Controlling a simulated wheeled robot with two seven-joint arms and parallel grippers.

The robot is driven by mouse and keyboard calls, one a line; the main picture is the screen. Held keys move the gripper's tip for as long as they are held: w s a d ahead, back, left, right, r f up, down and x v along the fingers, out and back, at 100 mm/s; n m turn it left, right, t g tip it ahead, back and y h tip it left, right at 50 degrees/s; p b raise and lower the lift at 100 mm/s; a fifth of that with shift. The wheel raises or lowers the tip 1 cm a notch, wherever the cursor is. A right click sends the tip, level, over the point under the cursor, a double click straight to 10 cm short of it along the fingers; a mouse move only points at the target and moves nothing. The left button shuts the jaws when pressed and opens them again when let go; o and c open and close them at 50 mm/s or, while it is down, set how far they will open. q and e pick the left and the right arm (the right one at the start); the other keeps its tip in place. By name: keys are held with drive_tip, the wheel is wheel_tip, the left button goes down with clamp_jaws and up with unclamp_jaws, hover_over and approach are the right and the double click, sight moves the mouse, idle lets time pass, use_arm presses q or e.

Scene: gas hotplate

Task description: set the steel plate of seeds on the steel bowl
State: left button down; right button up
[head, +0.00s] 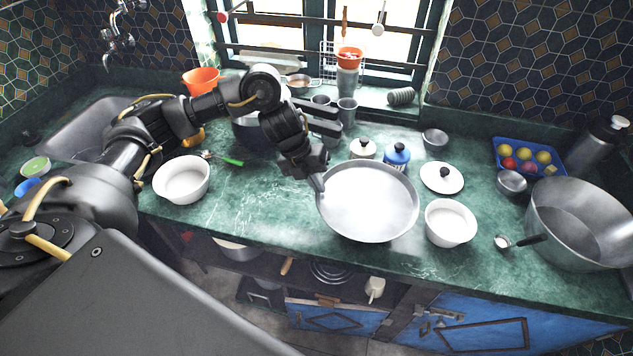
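A wide, shallow, round steel plate (368,203) is at the middle of the head view, near the counter's front edge. Its inside looks smooth and pale; I cannot make out separate seeds. My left gripper (319,188) comes from the upper left and is closed on the plate's left rim. I cannot tell how far the plate is above the counter. A large, deep steel bowl (580,222) stands at the right. Smaller steel bowls stand at the back (435,139) and beside the large bowl (512,182). My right gripper is not in view.
White bowls stand left (182,181) and right (450,223) of the plate. A white lid (442,178), a blue jar (397,156) and a blue tray of balls (527,157) are behind. A black-handled ladle (521,241) lies by the large bowl. Clear counter lies left of the plate.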

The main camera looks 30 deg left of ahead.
use_arm(q)
drive_tip(key=shift+f+b, duration=0.35)
drive_tip(key=shift+f, duration=0.1)
idle(0.4)
drive_tip(key=c, duration=2.1)
unclamp_jaws()
drive_tip(key=shift+c, duration=0.2)
drive_tip(key=o, duration=0.6)
drive_tip(key=shift+c, duration=0.2)
drive_tip(key=v, duration=1)
drive_tip(key=shift+a+r, duration=0.25)
drive_tip(key=shift+r, duration=0.1)
drive_tip(key=shift+s, duration=0.1)
